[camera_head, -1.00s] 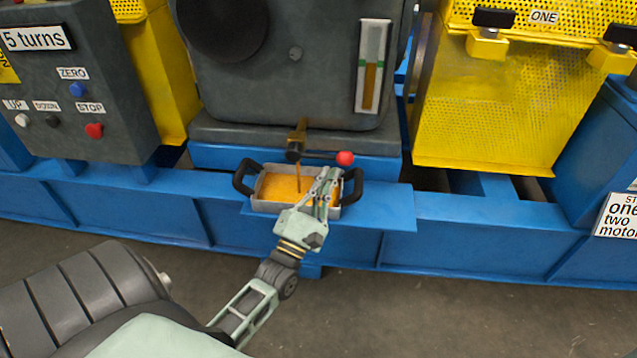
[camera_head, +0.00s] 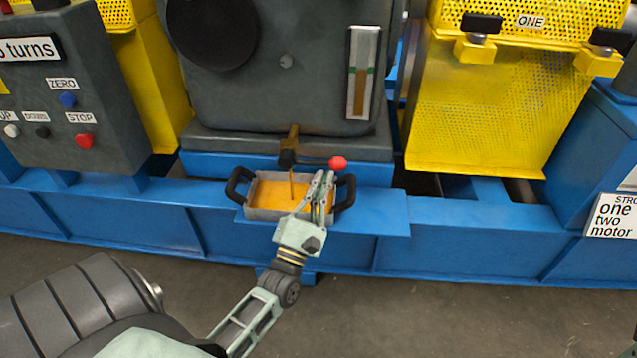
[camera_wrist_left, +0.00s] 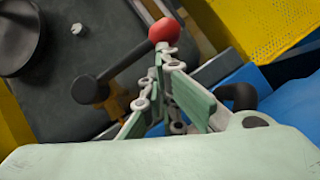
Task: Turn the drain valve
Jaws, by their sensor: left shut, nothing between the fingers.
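The drain valve (camera_head: 288,157) is a brass spout with a dark body under the grey gearbox. Its lever sticks out to the right and ends in a red knob (camera_head: 338,163). The lever and red knob also show in the left wrist view (camera_wrist_left: 164,31). A thin brown stream of oil runs from the spout into the tray (camera_head: 262,213), which holds orange oil. My left gripper (camera_head: 325,177) is shut and empty, its fingertips just below the lever near the knob. I cannot tell whether they touch it. My right gripper is not in view.
The tray has black handles and rests on a blue ledge (camera_head: 385,215). A sight gauge (camera_head: 362,75) with brown oil is on the gearbox (camera_head: 300,95). Yellow mesh guards (camera_head: 490,120) stand to the right, a grey button box (camera_head: 75,110) to the left.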

